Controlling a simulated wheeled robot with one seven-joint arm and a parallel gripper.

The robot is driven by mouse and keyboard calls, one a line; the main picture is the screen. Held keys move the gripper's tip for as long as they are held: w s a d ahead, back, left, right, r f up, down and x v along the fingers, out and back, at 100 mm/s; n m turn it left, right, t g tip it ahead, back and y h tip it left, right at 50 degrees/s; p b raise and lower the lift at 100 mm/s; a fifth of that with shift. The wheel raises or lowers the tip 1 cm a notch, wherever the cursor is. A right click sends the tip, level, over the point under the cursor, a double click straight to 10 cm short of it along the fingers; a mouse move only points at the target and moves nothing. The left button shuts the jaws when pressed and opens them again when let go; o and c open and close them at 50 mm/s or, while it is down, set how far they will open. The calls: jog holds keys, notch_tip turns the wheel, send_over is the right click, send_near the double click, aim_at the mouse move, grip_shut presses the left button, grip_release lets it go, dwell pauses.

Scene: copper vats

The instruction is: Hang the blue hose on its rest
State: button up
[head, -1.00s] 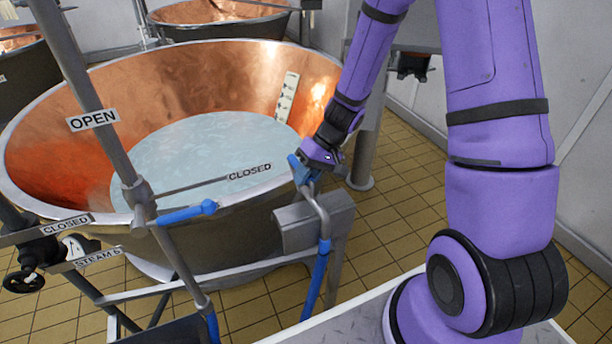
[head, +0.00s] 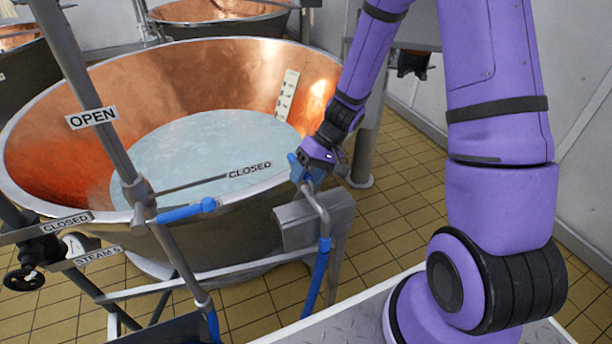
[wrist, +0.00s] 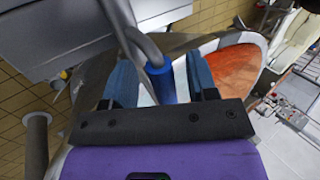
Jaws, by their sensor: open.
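A blue hose (head: 320,275) hangs from a bent grey pipe (head: 320,212) at the near right side of the copper vat. My gripper (head: 302,170) is at the top of this pipe, by the vat's rim. In the wrist view my blue fingers (wrist: 160,75) are apart. A blue cylindrical piece (wrist: 161,86) on the end of a curved grey pipe (wrist: 147,45) shows between them, with gaps on both sides. I cannot tell whether it is part of the hose. I cannot tell which part is the rest.
The copper vat (head: 60,110) holds pale liquid. A grey bracket (head: 300,225) stands beside the pipe. A post with an OPEN sign (head: 92,118), a CLOSED bar (head: 250,170) and a blue-handled lever (head: 186,213) is at the left. Tiled floor (head: 405,195) is clear at right.

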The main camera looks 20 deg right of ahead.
jog(key=v, duration=1)
jog(key=s+a+r+t+h, duration=0.15)
jog(key=s+r, duration=0.25)
jog(key=r, duration=0.4)
jog(key=s+r+h, duration=0.2)
jog(key=s+r, duration=0.2)
jog(key=r, duration=0.3)
jog(key=s+d+r+t+h, duration=0.1)
jog(key=s+r+t, duration=0.1)
jog(key=s+r, duration=0.2)
jog(key=s+d+r+m+t+h, duration=0.1)
jog(key=s+r+t+h, duration=0.1)
jog(key=s+r, duration=0.3)
jog(key=s, duration=0.4)
jog(key=shift+s, duration=0.3)
